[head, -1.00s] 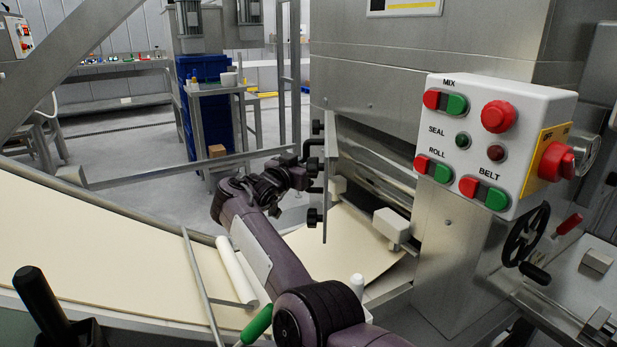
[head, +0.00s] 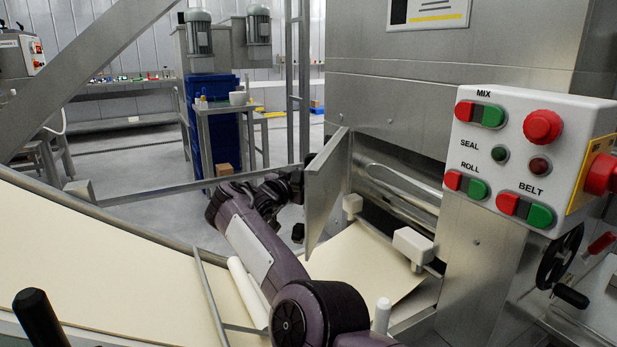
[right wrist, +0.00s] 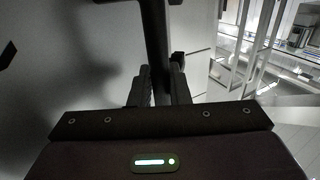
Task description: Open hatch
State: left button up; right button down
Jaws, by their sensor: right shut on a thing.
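The hatch (head: 326,190) is a grey metal panel on the front of the machine. It stands swung out from the opening, and its outer face is turned to the left. Metal rollers (head: 395,190) show in the opening behind it. My right gripper (right wrist: 158,85) is shut on the hatch's dark bar handle (right wrist: 156,40), which runs upright between its fingers in the right wrist view. The hatch's grey face fills the left of that view. In the head view the gripper is partly hidden at the hatch's left edge. My left gripper is not in view.
The control box (head: 535,155) with red and green buttons juts out on the right, above a black handwheel (head: 560,258). A dough sheet (head: 110,265) lies on the sloping belt at left. Open floor lies behind the arm, with a small table (head: 222,108) beyond.

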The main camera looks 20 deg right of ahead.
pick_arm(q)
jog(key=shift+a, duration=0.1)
pick_arm(e)
jog(key=shift+w+a, duration=0.1)
jog(key=shift+a, duration=0.05)
jog(key=c, duration=1.5)
grip_release()
jog(key=shift+o, duration=0.3)
